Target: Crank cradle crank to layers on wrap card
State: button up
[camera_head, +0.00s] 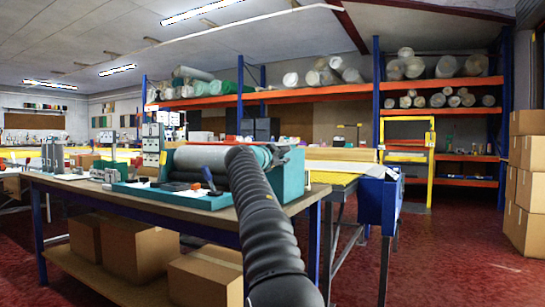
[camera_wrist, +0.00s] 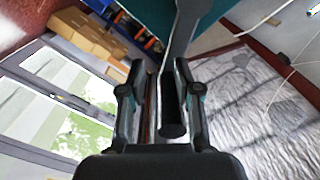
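The cradle (camera_head: 215,158) is a teal-ended stand with a grey roll across it, on the workbench in the head view. In the wrist view the crank shows as a grey lever (camera_wrist: 185,35) running down to a dark round handle (camera_wrist: 173,130). My gripper (camera_wrist: 160,95) has its two fingers on either side of this handle, which sits nearer the right finger. Whether both fingers press on it is unclear.
The workbench (camera_head: 160,208) carries small tools and boxes, with cardboard boxes (camera_head: 205,280) on its lower shelf. A yellow-topped table (camera_head: 335,178) stands to the right. Stacked cartons (camera_head: 526,190) stand far right. The red floor (camera_head: 455,260) between is clear.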

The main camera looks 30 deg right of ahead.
jog(key=shift+o, duration=0.8)
jog(key=shift+s+d+r, duration=0.3)
jog(key=shift+d, duration=0.2)
jog(key=shift+s+d+r, duration=0.15)
jog(key=shift+b+v, duration=0.5)
jog(key=shift+v, duration=0.7)
jog(key=v, duration=1.3)
jog(key=shift+a+f, duration=0.25)
jog(key=shift+a, duration=0.3)
